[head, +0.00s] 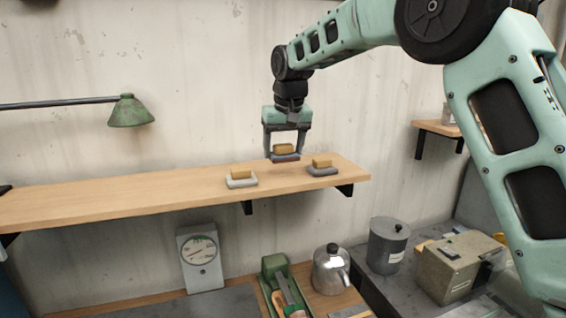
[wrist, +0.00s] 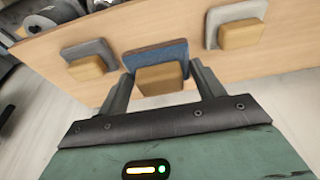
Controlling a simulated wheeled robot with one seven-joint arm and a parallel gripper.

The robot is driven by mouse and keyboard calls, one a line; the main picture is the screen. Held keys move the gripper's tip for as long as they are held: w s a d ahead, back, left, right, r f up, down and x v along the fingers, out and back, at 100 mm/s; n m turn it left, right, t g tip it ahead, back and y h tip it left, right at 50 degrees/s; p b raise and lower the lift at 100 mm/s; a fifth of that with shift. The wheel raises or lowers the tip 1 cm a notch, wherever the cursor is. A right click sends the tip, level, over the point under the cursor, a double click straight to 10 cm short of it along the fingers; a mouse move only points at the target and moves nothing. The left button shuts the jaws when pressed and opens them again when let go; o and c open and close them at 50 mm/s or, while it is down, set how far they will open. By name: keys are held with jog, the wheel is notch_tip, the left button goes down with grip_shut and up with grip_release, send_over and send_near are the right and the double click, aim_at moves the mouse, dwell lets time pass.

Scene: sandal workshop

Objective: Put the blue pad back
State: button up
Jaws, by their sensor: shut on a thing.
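The blue pad (wrist: 152,53), a flat blue base with a tan block on it, is between the two fingers of my gripper (wrist: 158,80) in the wrist view. In the head view my gripper (head: 284,156) points down and is shut on this pad (head: 287,158). The pad looks level and raised a little above the wooden shelf (head: 120,198), near its right end. Any gap beneath it is hard to judge.
Two grey pads with tan blocks rest on the shelf, one at left (head: 240,183) and one at right (head: 322,171). A green lamp (head: 130,112) hangs over the shelf's left part. Below are a dial scale (head: 201,257), a kettle (head: 331,270) and a grey canister (head: 387,246).

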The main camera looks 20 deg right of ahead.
aim_at(285, 155)
jog(key=shift+f+p, duration=0.85)
jog(key=shift+f, duration=1.55)
jog(key=shift+f, duration=0.15)
jog(key=o, duration=0.9)
